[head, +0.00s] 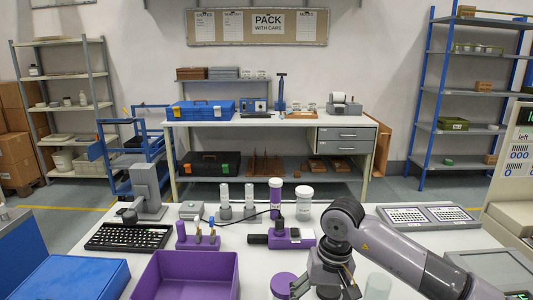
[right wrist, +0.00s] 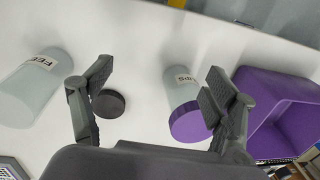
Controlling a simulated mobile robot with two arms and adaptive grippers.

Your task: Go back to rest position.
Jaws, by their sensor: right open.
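My right gripper (head: 326,286) is low at the front right of the table in the head view. Its two fingers are spread and hold nothing; the right wrist view also shows the open gripper (right wrist: 152,88). A dark round cap (right wrist: 108,104) lies on the table, seen between the fingers. A pale jar with a purple lid (right wrist: 190,121) shows behind the right finger; its lid (head: 283,284) is left of the gripper in the head view. A pale labelled jar (right wrist: 35,88) is beyond the left finger. My left gripper is not in view.
A purple bin (head: 150,281) stands left of the jar, with a blue box (head: 70,280) further left. A black keyboard (head: 128,237), a purple tool holder (head: 198,240) and a keyboard tray (head: 425,216) are on the table. Some white tabletop is bare around mid-table.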

